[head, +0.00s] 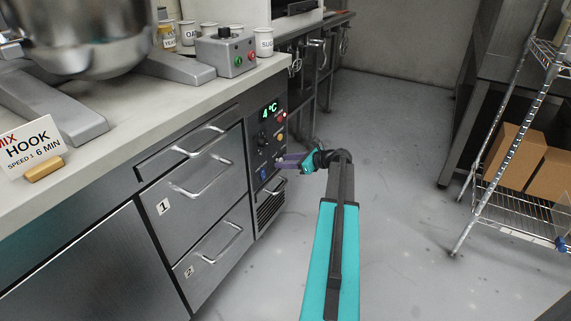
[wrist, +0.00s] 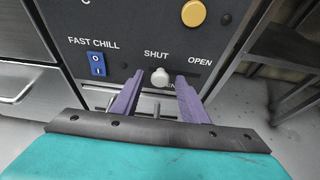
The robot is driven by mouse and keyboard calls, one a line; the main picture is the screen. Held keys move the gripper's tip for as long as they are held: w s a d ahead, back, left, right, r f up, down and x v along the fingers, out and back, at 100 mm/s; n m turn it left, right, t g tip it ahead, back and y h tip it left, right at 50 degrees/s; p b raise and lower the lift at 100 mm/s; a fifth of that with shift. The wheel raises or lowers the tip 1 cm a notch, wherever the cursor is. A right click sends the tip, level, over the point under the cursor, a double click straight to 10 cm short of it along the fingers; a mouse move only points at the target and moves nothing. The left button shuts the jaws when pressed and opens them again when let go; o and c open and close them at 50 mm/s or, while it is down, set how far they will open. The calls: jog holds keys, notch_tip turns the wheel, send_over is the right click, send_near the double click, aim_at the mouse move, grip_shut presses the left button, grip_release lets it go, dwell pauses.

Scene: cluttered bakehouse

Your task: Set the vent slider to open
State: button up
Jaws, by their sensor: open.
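The vent slider's white knob (wrist: 160,77) shows in the wrist view on the dark control panel (wrist: 120,62). It sits under the printed word SHUT, with OPEN printed to its right. My gripper (wrist: 159,84) is open, its purple fingers on either side of the knob in the picture. I cannot tell whether either finger touches it. In the head view my gripper (head: 289,161) is at the panel's lower part and hides the slider there.
A blue FAST CHILL rocker switch (wrist: 98,64) is left of the slider and a yellow button (wrist: 193,13) is above it. Drawers with bar handles (head: 205,178) lie left of the panel. A wire rack (head: 510,195) stands right; the floor between is clear.

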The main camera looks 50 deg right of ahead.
grip_shut()
dwell(0.3)
jog(key=shift+w+d+p, duration=0.2)
jog(key=shift+d+p, duration=0.7)
jog(key=shift+w+d+p, duration=0.25)
jog(key=shift+d+p, duration=0.65)
jog(key=shift+p, duration=0.05)
jog(key=shift+w+d+p, duration=0.2)
jog(key=shift+d+p, duration=0.7)
grip_release()
